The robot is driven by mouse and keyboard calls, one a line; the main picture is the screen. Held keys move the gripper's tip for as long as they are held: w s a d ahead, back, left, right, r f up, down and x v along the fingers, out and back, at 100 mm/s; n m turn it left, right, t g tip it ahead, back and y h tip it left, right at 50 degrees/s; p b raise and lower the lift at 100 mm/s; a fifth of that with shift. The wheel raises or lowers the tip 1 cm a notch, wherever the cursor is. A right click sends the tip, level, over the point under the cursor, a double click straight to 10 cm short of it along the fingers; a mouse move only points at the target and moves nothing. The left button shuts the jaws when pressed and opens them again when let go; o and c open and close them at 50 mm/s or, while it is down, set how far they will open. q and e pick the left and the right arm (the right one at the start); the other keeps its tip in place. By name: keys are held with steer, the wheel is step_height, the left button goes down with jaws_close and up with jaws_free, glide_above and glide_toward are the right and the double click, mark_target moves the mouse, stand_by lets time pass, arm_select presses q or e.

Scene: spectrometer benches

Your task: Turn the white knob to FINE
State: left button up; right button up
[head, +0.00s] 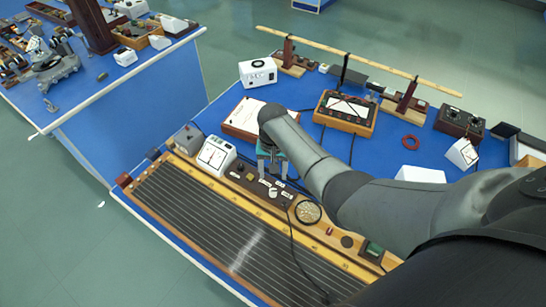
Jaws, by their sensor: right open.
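The white knob (273,192) looks like a small pale cylinder on the brown control strip (250,190) of the long wire board. Small white labels lie around it, too small to read, so I cannot tell which is FINE or where the knob points. My right gripper (271,175) points down just above and behind the knob, with its two fingers apart and nothing seen between them. The gap to the knob is hard to judge, and I see no clear contact. The arm hides part of the gripper. My left gripper is out of view.
A white meter (216,153) stands left of the gripper, and a round gold dial (308,212) to its right. A dark cable runs over the wire board (190,212).

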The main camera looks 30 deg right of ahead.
step_height(320, 180, up, 6)
steer(key=shift+r, duration=0.2)
stand_by(0.7)
